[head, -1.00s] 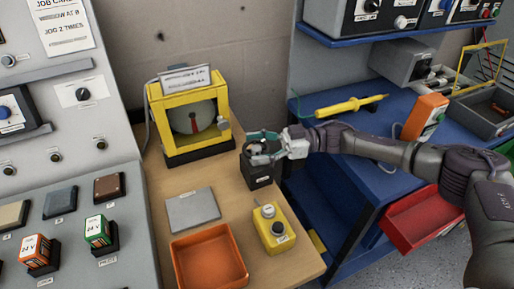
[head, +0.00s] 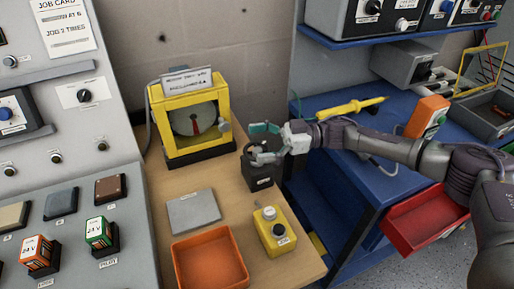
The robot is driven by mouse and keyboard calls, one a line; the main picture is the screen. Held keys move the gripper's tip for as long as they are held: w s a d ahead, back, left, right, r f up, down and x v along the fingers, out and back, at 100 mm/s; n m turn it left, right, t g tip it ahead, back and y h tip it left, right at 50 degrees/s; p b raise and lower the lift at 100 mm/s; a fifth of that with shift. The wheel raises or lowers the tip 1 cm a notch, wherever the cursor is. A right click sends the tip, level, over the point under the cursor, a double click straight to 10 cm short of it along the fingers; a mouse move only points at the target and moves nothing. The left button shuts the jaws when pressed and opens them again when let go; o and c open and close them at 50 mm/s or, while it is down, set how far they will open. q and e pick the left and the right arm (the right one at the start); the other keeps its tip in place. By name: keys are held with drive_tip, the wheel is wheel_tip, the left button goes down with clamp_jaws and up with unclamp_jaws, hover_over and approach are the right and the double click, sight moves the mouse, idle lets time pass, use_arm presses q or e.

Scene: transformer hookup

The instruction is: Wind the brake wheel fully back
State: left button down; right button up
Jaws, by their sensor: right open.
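A small black box (head: 261,180) stands on the wooden bench top, with a dark round part (head: 268,146) on top that looks like the brake wheel. My right gripper (head: 258,147) is open at the top of this box, its fingers around or just above the round part. The fingers partly hide it, and I cannot tell whether they touch it. Behind it to the left, a yellow-framed housing (head: 153,120) holds a grey disc (head: 183,122) with a red mark. My left gripper is not in view.
On the bench are a grey plate (head: 193,211), an orange tray (head: 243,277) and a yellow button box (head: 274,238). A grey control panel (head: 100,180) stands left. A blue workbench (head: 340,170) with a yellow probe (head: 352,107) lies right, under my right arm.

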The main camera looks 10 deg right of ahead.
sight(257, 149)
wheel_tip(257, 149, up, 8)
drive_tip(key=shift+f, duration=0.1)
